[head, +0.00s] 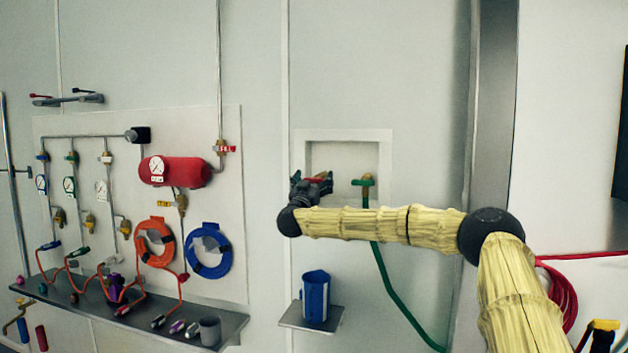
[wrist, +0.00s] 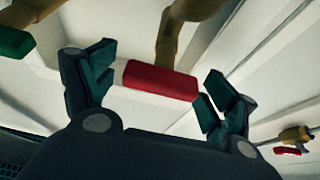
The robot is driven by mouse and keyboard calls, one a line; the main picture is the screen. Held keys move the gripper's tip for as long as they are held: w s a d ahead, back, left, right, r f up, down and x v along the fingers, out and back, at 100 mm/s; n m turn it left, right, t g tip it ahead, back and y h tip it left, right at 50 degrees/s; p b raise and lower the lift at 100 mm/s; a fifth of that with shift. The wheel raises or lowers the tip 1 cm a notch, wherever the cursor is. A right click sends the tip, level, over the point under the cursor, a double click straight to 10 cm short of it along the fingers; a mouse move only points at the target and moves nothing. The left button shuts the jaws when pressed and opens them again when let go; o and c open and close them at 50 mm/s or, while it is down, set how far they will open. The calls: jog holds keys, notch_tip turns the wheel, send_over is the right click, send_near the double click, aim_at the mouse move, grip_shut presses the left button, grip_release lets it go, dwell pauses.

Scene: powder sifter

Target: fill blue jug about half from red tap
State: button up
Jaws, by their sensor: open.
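The blue jug (head: 315,297) stands upright on a small grey shelf (head: 311,317) below the wall recess. The red tap (head: 320,180) is at the left of the recess, partly hidden by my gripper (head: 311,186). In the wrist view the tap's red handle (wrist: 160,81) lies between the two spread fingers of my gripper (wrist: 158,92), with a brass body (wrist: 172,38) behind it. The fingers are open, and I see gaps on either side of the handle. The jug is below my gripper and apart from it. Its contents and the tap's spout are hidden.
A green tap (head: 363,183) with a green hose (head: 388,285) is right of the red tap. At left, a panel carries a red tank (head: 175,171), gauges and hose coils above a long shelf (head: 215,331). A metal post (head: 492,110) stands at right.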

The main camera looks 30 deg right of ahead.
jog(key=c, duration=1)
jog(key=m+b, duration=0.1)
jog(key=b, duration=0.2)
jog(key=shift+f+h, duration=0.2)
jog(key=shift+h, duration=0.1)
jog(key=m+g+b, duration=0.1)
jog(key=m+b, duration=0.1)
jog(key=b, duration=0.2)
jog(key=shift+m+g+h, duration=0.3)
jog(key=shift+m, duration=0.1)
jog(key=m+g+b, duration=0.2)
jog(key=m+b, duration=0.2)
jog(key=shift+h, duration=0.4)
jog(key=shift+s+m+g+b, duration=0.1)
jog(key=shift+m+g+b, duration=0.7)
jog(key=shift+m, duration=0.8)
jog(key=shift+r, duration=0.1)
